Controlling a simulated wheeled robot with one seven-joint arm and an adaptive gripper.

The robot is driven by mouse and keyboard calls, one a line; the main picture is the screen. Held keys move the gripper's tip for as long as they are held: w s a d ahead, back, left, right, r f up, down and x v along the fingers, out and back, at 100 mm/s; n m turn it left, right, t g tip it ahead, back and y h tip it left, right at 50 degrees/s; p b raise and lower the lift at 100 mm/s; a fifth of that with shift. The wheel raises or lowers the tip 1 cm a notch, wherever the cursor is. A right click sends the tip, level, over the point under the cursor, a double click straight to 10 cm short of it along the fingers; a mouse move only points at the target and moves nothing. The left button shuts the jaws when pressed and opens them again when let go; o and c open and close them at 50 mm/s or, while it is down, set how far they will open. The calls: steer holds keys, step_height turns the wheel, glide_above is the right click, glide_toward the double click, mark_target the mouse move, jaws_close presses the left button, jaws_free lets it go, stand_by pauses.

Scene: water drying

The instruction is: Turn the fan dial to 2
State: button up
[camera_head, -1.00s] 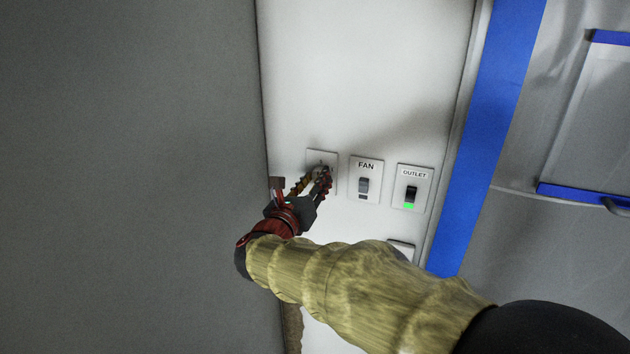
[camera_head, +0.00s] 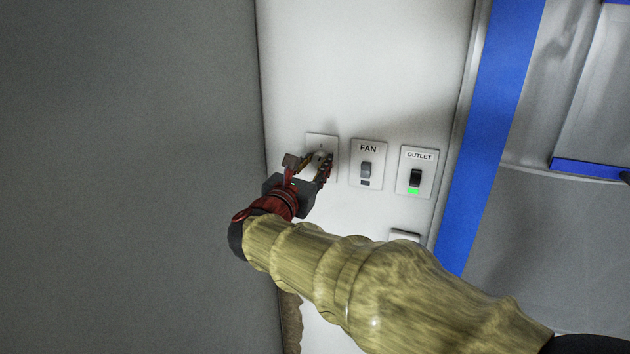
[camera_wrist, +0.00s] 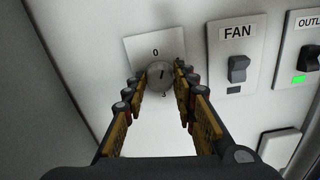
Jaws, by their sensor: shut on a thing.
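The fan dial (camera_wrist: 160,76) is a round light-grey knob on a white wall plate (camera_wrist: 137,47). In the wrist view a "0" shows above the knob and a "3" below it, and a dark pointer mark on the knob points up and slightly right. My gripper (camera_wrist: 159,88) has its two fingers on either side of the knob, shut on it. In the head view my gripper (camera_head: 320,167) covers much of the dial and the lower part of its plate (camera_head: 321,138). The other numbers are hidden or too small to read.
Right of the dial are a FAN rocker switch (camera_head: 366,166) and an OUTLET switch (camera_head: 416,177) with a green light. A small white box (camera_head: 404,235) sits below them. A grey wall (camera_head: 130,170) stands close on the left. A blue frame (camera_head: 488,135) is on the right.

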steer(key=m+b, duration=0.2)
steer(key=b, duration=0.2)
steer(key=m+b, duration=0.3)
steer(key=b, duration=0.1)
steer(key=shift+f+m, duration=0.3)
steer(key=shift+f, duration=0.1)
steer(key=m+b, duration=0.4)
steer(key=b, duration=0.2)
steer(key=shift+d+b, duration=0.1)
steer(key=shift+b, duration=0.2)
steer(key=m+b, duration=0.5)
steer(key=shift+b, duration=0.35)
steer(key=m+b, duration=0.4)
steer(key=shift+b, duration=0.35)
steer(key=shift+r+m, duration=0.1)
steer(key=shift+m, duration=0.3)
steer(key=o, duration=1.2)
steer(key=shift+c, duration=0.2)
steer(key=shift+r, duration=0.1)
